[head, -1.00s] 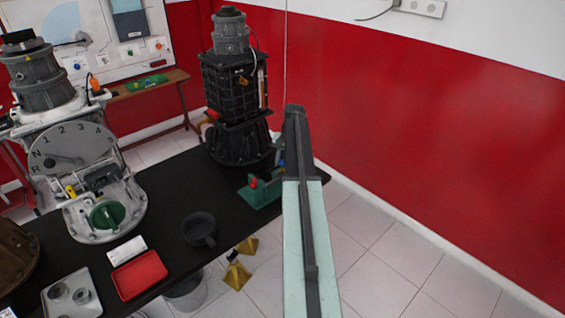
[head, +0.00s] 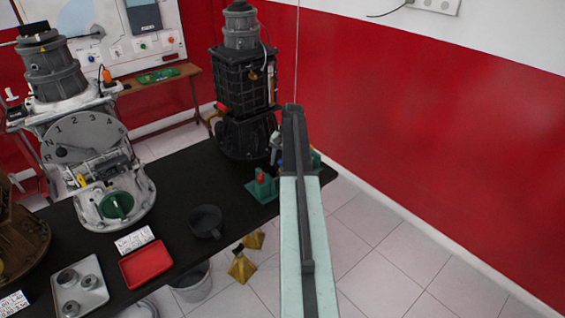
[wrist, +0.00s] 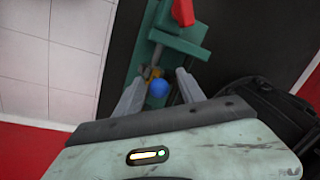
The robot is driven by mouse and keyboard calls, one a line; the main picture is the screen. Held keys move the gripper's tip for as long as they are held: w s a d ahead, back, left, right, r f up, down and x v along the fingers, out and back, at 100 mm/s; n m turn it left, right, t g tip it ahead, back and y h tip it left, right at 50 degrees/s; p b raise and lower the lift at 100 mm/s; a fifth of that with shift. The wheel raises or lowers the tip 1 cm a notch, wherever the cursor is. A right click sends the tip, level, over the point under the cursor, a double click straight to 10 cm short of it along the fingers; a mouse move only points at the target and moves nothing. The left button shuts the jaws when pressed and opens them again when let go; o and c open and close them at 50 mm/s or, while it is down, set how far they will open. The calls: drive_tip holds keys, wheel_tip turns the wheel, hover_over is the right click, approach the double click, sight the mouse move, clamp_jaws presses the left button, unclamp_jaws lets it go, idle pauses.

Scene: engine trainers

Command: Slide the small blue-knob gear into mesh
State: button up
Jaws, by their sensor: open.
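The green trainer fixture (head: 262,190) sits near the far right end of the black table, with a red knob (head: 261,175) on it. In the wrist view the green fixture (wrist: 143,50) runs upward, with the red knob (wrist: 183,12) at the top. The small round blue knob (wrist: 158,88) shows between the two pale fingers of my gripper (wrist: 160,76), near a brass-coloured part. The fingers are open, one on each side of the knob; I cannot tell whether either touches it. The gear's teeth are not clearly visible. My arm hides part of the fixture in the head view.
A tall black engine (head: 246,90) stands just behind the fixture. A dark cup (head: 206,221), a red tray (head: 146,264) and a grey tray with parts (head: 80,292) lie left along the table (head: 175,190). Tiled floor is clear on the right.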

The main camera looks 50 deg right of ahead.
drive_tip(key=r+p, duration=0.2)
drive_tip(key=s+r+p, duration=0.1)
drive_tip(key=r+p, duration=0.4)
drive_tip(key=shift+s+d+r+p, duration=0.15)
drive_tip(key=shift+d+r+p, duration=0.15)
drive_tip(key=shift+d+r, duration=0.1)
drive_tip(key=shift+f, duration=0.15)
